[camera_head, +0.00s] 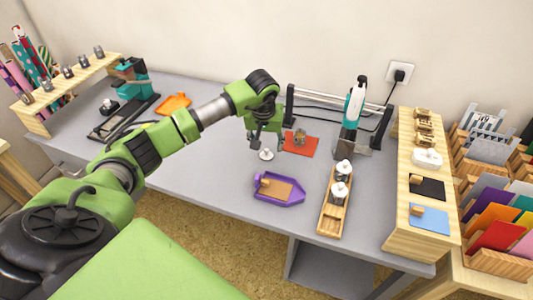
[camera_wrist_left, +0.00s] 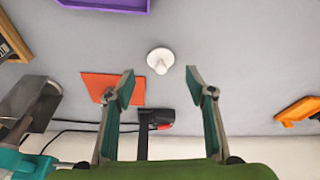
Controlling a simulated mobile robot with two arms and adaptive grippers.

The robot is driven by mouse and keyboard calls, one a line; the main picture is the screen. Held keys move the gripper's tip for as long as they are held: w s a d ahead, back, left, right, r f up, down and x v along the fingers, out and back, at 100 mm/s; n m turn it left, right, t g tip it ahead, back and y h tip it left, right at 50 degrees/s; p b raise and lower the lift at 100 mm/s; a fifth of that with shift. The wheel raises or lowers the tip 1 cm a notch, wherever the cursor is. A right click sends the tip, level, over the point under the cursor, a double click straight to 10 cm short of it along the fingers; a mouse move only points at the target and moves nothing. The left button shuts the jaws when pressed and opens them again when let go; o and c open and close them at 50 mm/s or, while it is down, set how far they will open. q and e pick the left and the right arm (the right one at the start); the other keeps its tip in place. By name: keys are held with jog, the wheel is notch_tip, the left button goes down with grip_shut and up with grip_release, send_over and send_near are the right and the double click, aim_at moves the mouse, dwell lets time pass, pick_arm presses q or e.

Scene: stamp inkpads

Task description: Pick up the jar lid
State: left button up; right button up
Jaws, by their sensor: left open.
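The jar lid (camera_head: 266,154) is small, white and round with a raised knob, and lies on the grey table. It also shows in the left wrist view (camera_wrist_left: 160,60), centred between my fingers and a little beyond their tips. My left gripper (camera_head: 268,140) is open and empty, pointing down above and close to the lid. Both green-padded fingers show apart in the left wrist view (camera_wrist_left: 161,80), and neither appears to touch the lid. My right gripper is not in view.
An orange-red mat (camera_head: 305,146) with a small stamp lies just right of the lid. A purple tray (camera_head: 262,197) is in front, and a wooden tray (camera_head: 326,222) with white-topped jars is front right. A black rail frame (camera_head: 340,100) stands behind. Grey table left of the lid is clear.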

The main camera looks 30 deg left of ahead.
aim_at(266, 150)
pick_arm(q)
jog(key=x, duration=0.4)
jog(key=shift+s+f+p, duration=0.1)
jog(key=shift+s+p, duration=0.05)
jog(key=shift+p, duration=0.15)
jog(key=c, duration=0.8)
jog(key=shift+c, duration=0.2)
